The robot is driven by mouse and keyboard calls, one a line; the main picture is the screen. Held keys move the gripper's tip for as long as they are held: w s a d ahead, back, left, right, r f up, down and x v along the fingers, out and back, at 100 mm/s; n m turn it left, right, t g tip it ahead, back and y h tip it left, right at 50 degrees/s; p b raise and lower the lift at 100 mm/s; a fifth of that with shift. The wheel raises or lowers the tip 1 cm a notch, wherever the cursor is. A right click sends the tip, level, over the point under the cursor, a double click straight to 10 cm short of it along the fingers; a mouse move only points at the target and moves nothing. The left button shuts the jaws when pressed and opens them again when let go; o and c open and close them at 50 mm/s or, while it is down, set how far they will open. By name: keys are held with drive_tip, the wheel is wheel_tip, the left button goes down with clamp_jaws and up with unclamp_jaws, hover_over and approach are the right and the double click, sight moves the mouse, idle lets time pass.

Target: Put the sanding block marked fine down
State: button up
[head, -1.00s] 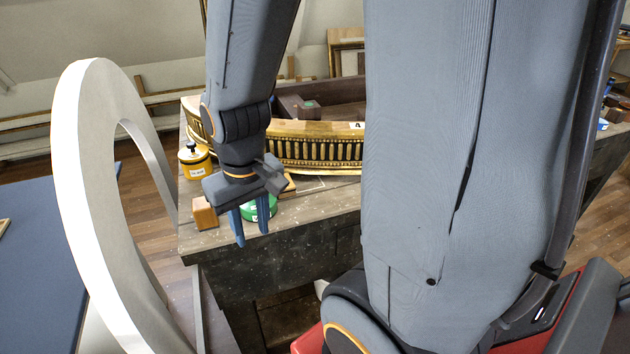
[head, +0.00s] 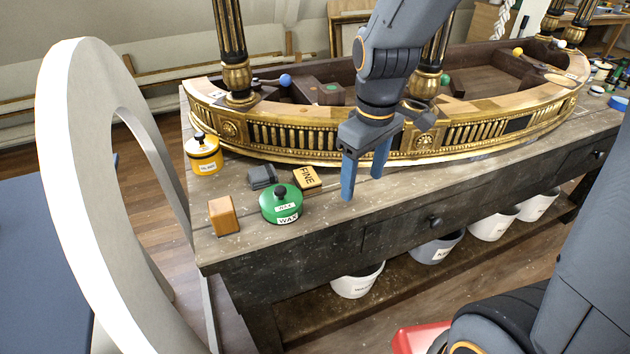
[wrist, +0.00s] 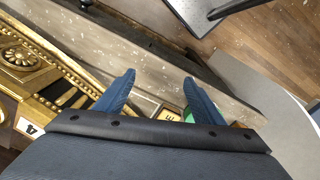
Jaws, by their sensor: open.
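A curved gilt console frame (head: 300,137) with black-and-gold legs fills the bench behind. A yellow tin (head: 204,154) and an orange-brown block (head: 223,215) stand at the left end. A large white ring (head: 75,200) rises left of the bench. Bare bench top lies in front of the gilt rail.

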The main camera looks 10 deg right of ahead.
sight(304, 177)
drive_tip(key=w+a+n, duration=0.3)
drive_tip(key=n, duration=0.1)
drive_tip(key=w+a+r+n+b, duration=0.1)
drive_tip(key=w+a+n, duration=0.1)
drive_tip(key=a+n, duration=0.2)
drive_tip(key=w+a+r+n+b, duration=0.1)
drive_tip(key=w+a+n, duration=0.2)
drive_tip(key=a+n, duration=0.1)
drive_tip(key=shift+w+r+n+g, duration=0.25)
drive_tip(key=shift+w+n+g, duration=0.15)
drive_tip(key=shift+n, duration=0.5)
drive_tip(key=shift+w+a+f+p, duration=0.15)
drive_tip(key=shift+f+p, duration=0.35)
drive_tip(key=shift+f, duration=1.45)
drive_tip(key=shift+s+a+f+p, duration=0.1)
drive_tip(key=shift+f+p, duration=0.4)
drive_tip(key=shift+f, duration=1.4)
drive_tip(key=c, duration=0.9)
